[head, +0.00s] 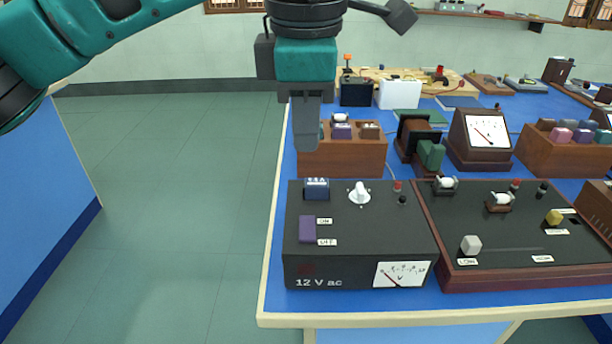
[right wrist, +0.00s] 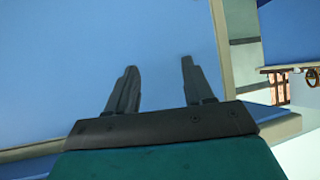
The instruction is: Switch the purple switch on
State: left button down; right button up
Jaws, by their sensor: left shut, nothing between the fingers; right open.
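The purple switch (head: 307,229) is a small rocker on the top face of a black power supply box (head: 350,246) marked "12 V ac". Labels "ON" and "OFF" sit beside it, ON at its far end and OFF at its near end. I cannot tell which way the rocker is tilted. My left gripper (head: 306,148) points down with its fingers shut and empty. In the head view it appears above and beyond the switch, in front of a wooden box, apart from the switch. My right gripper (right wrist: 158,78) is open and empty in the right wrist view, over a plain blue surface.
The box also carries a white knob (head: 359,194) and a dial meter (head: 402,274). A second panel (head: 505,230) with knobs stands to its right. A wooden box (head: 342,160) with coloured blocks and a meter (head: 488,132) are behind. Floor (head: 190,220) is clear on the left.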

aim_at(306, 220)
pick_arm(q)
jog(key=f, duration=0.4)
jog(key=w+f+b, duration=0.1)
jog(key=f, duration=0.4)
jog(key=w+f, duration=0.1)
jog(key=f, duration=0.3)
jog(key=shift+f+b, duration=0.2)
jog(key=shift+b, duration=0.2)
